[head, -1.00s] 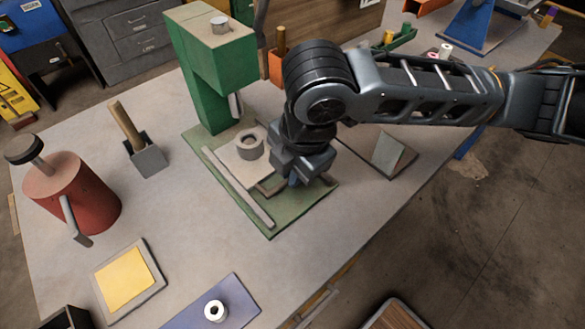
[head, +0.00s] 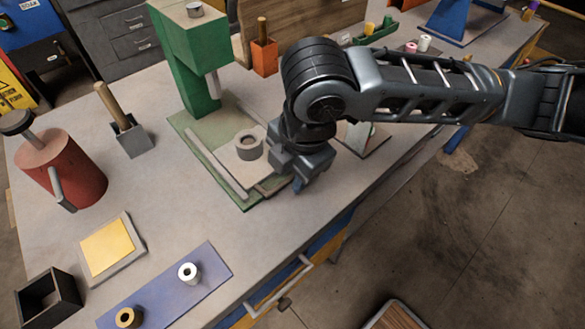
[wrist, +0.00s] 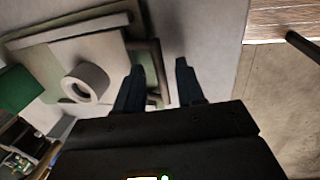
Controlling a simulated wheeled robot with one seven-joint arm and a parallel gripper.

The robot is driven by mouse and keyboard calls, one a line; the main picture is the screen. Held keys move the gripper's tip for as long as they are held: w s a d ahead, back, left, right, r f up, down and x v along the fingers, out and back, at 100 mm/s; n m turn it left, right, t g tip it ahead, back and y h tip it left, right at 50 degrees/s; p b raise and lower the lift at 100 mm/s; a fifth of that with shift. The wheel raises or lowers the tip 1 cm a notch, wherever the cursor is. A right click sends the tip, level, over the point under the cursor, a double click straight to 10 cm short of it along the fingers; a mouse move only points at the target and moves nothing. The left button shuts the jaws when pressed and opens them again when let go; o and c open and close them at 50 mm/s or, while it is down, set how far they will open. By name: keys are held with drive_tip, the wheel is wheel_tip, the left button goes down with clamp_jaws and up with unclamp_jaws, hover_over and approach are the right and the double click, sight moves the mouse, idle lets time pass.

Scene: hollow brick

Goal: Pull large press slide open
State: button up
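The green press (head: 190,70) stands on a green base plate (head: 195,145) on the table. Its slide (head: 225,158), a flat pale plate, lies between rails and carries a grey ring (head: 249,145). The slide reaches out from under the press head toward the table's front edge. My gripper (head: 298,185) points down at the slide's front end. In the wrist view, the fingers (wrist: 158,85) stand apart around the slide's front edge, with the ring (wrist: 86,82) to their left. Whether the fingers touch the slide is unclear.
A red can (head: 65,170), a grey block with a wooden handle (head: 130,135), a yellow pad (head: 107,248) and a blue strip (head: 165,285) with small rings occupy the left and front. An orange holder (head: 264,58) stands behind. The table's front edge is close to my gripper.

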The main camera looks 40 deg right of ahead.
wheel_tip(320, 180, up, 8)
drive_tip(key=s, duration=0.1)
drive_tip(key=shift+s+f, duration=0.2)
drive_tip(key=shift+s, duration=0.05)
idle(0.7)
